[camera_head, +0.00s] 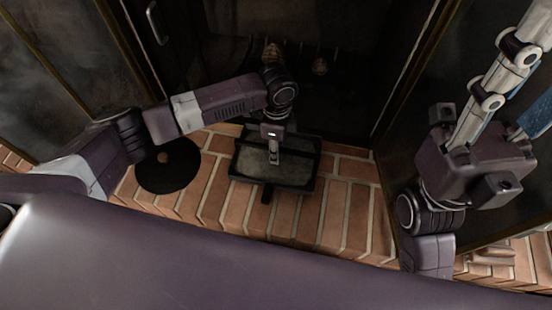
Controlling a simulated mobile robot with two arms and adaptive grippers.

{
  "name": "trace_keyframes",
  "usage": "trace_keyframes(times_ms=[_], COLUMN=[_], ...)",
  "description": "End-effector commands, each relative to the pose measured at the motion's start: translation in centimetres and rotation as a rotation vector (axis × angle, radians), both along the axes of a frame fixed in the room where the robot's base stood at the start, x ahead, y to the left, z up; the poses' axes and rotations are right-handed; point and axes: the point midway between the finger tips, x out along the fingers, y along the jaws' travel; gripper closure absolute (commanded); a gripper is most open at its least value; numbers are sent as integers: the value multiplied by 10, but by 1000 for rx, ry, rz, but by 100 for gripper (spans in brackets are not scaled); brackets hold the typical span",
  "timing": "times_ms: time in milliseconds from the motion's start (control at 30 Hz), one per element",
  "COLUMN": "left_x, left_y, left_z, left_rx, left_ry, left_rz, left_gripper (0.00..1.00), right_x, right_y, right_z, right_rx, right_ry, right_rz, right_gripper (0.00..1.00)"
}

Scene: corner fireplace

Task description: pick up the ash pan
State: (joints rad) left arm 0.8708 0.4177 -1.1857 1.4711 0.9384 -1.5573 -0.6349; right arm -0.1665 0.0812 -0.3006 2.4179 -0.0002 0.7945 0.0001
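The ash pan (302,174) is a dark, shallow rectangular tray on the brick hearth, in front of the dark fireplace opening.
A black round disc (168,166) lies on the brick hearth (342,216), left of the pan. Glass doors with brass-coloured frames stand open at the left (75,60) and right (395,100). Bare brick lies right of and in front of the pan.

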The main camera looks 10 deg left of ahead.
Motion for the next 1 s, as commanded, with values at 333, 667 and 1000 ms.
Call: trace_keyframes(times_ms=[333, 667, 1000], left_x=[0, 1, 2], left_y=[0, 0, -1], left_z=[0, 1, 15], left_rx=[0, -1, -3], left_ry=[0, -2, -4], left_rz=[0, 0, 0], left_gripper=[100, 100, 100], right_x=[0, 0, -1], right_y=[1, 1, 0], right_z=[2, 3, 12], right_rx=[-5, -5, -1], right_ry=[-4, -12, -40], right_rz=[0, 0, -4], right_gripper=[60, 60, 60])
